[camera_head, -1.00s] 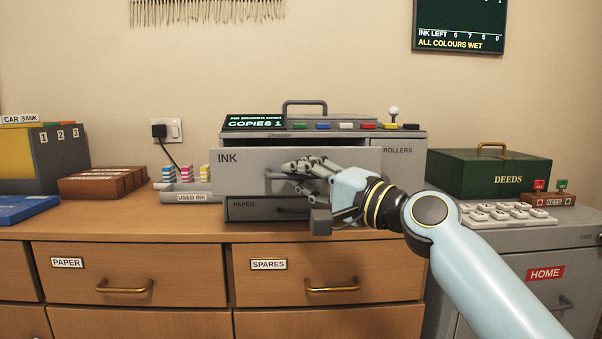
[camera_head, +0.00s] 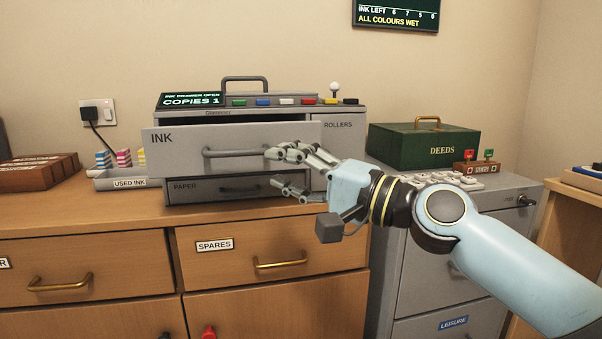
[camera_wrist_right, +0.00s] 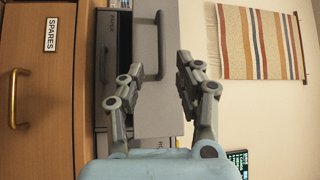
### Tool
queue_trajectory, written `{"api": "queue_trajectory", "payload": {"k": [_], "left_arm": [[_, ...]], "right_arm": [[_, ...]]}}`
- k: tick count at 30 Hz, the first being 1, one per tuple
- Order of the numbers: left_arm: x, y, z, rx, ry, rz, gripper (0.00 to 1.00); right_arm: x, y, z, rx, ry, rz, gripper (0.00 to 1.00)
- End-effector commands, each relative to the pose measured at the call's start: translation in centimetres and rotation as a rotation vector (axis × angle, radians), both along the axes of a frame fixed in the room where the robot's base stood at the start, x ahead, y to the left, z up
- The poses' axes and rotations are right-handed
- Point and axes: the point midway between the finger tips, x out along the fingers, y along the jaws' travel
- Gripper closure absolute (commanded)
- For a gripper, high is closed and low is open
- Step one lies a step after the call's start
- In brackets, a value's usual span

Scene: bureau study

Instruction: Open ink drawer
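The grey ink drawer (camera_head: 175,141) of the copier stands out from the body, with a dark gap above its front. In the right wrist view, the drawer handle (camera_wrist_right: 148,48) lies ahead of the spread fingers (camera_wrist_right: 155,82), with nothing held. Whether a fingertip touches the drawer front I cannot tell. My left gripper is not in view.
The paper drawer (camera_head: 188,188) below is shut. A used ink tray (camera_head: 128,183) with cartridges stands left of the copier, and a green deeds box (camera_head: 390,145) stands right. The wooden cabinet top (camera_head: 90,215) has clear room in front.

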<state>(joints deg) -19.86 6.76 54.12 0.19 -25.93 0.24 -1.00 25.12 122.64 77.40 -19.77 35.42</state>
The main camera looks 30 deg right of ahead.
Motion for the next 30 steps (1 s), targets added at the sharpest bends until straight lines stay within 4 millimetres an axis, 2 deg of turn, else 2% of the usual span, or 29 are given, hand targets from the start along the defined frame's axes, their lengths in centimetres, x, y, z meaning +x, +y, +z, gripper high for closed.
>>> {"api": "queue_trajectory", "payload": {"k": [3,7,23,27,28,29,30], "left_arm": [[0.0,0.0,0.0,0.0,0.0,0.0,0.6],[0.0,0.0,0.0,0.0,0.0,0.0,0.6],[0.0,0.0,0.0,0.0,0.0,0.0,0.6],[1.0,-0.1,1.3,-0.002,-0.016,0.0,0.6],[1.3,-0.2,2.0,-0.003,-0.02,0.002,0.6],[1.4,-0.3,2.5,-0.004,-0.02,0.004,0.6],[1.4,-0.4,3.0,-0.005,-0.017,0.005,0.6]], "right_arm": [[-1.5,-0.8,-0.3,-0.004,0.002,0.002,0.66],[-2.3,-1.3,-0.4,0.0,0.002,0.001,0.66],[-2.5,-1.4,-0.4,0.0,0.0,-0.001,0.66],[-2.8,-1.3,0.7,0.022,0.006,-0.008,0.66],[-2.7,-1.5,0.4,0.036,0.028,-0.023,0.66],[-2.4,-2.2,-0.9,0.039,0.062,-0.049,0.66],[-2.0,-3.1,-3.2,0.025,0.104,-0.086,0.66]]}}
